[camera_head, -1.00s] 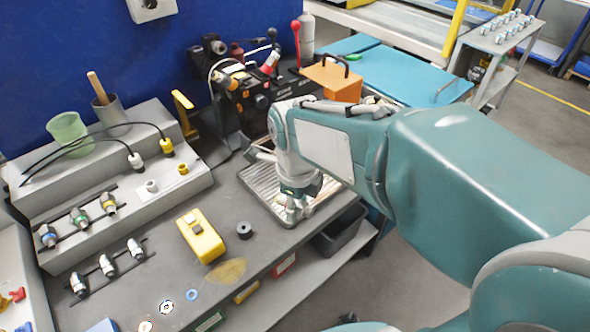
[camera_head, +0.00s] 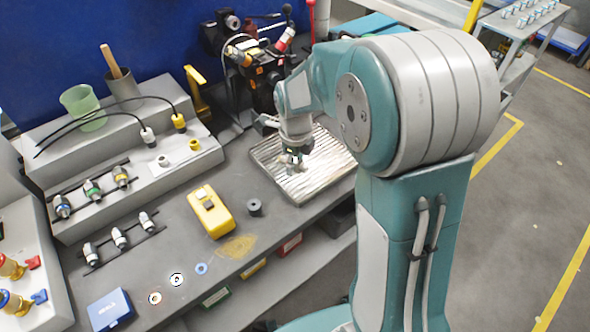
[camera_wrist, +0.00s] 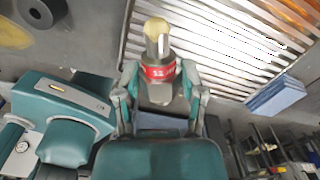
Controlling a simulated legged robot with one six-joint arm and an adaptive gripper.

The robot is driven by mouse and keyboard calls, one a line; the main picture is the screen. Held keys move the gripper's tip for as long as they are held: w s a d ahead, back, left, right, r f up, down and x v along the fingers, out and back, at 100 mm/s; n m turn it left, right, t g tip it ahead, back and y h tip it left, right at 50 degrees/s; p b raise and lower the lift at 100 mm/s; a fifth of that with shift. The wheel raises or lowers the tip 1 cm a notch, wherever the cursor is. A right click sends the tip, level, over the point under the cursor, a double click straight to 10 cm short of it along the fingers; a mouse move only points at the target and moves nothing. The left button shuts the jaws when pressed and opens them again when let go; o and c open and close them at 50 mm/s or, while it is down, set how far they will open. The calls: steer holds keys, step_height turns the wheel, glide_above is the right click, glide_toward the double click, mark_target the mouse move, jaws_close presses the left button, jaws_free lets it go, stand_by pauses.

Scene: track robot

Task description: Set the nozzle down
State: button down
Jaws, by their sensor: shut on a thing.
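My gripper (camera_wrist: 162,88) is shut on the nozzle (camera_wrist: 157,52), a metal piece with a red band and a pale tan tip, seen in the wrist view. In the head view my gripper (camera_head: 292,162) is over the left part of a ribbed metal tray (camera_head: 325,172) on the bench. The tray's slats (camera_wrist: 215,50) also fill the upper right of the wrist view. I cannot tell whether the nozzle touches the tray.
A black ring (camera_head: 254,207) and a yellow box (camera_head: 210,212) are left of the tray. A stepped grey rack (camera_head: 150,185) with several fittings stands farther left. Black equipment (camera_head: 262,80) stands behind the tray. A blue block (camera_wrist: 275,97) shows beside the slats.

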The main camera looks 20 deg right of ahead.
mark_target(295, 177)
steer(key=shift+w+f, duration=0.3)
steer(key=shift+f, duration=1.55)
steer(key=shift+f, duration=0.15)
steer(key=shift+c, duration=0.9)
jaws_free()
